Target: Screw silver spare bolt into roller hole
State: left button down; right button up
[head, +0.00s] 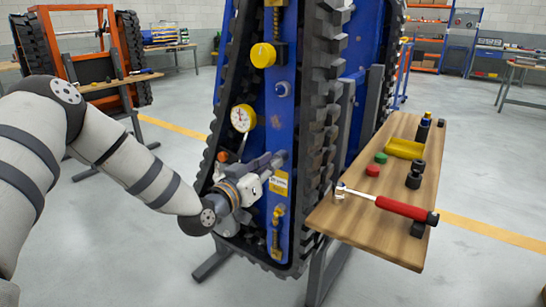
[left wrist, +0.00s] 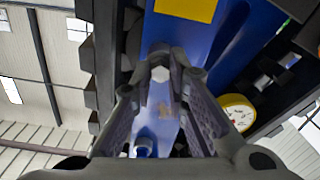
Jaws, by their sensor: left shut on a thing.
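My left gripper (head: 272,160) reaches in from the left to the blue side plate (head: 284,128) of the tracked carrier, its fingers close to the plate. In the left wrist view the fingertips (left wrist: 161,72) are shut on a silver bolt (left wrist: 160,74), whose hexagonal head shows between them. The bolt's shank and the roller hole are hidden, so I cannot tell whether the bolt is in the hole. A blue round part with a bolt-like centre (head: 282,89) sits higher on the plate. My right gripper is not in view.
A dial gauge (head: 243,118) and a yellow knob (head: 263,55) stick out above my gripper. Black track (head: 322,125) borders the plate.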

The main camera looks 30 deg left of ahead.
pick_arm(q)
jog(key=m+p, duration=0.2)
jog(key=m, duration=1.7)
jog(key=shift+r, duration=0.15)
jog(key=c, duration=1.7)
grip_release()
jog(key=shift+a, duration=0.1)
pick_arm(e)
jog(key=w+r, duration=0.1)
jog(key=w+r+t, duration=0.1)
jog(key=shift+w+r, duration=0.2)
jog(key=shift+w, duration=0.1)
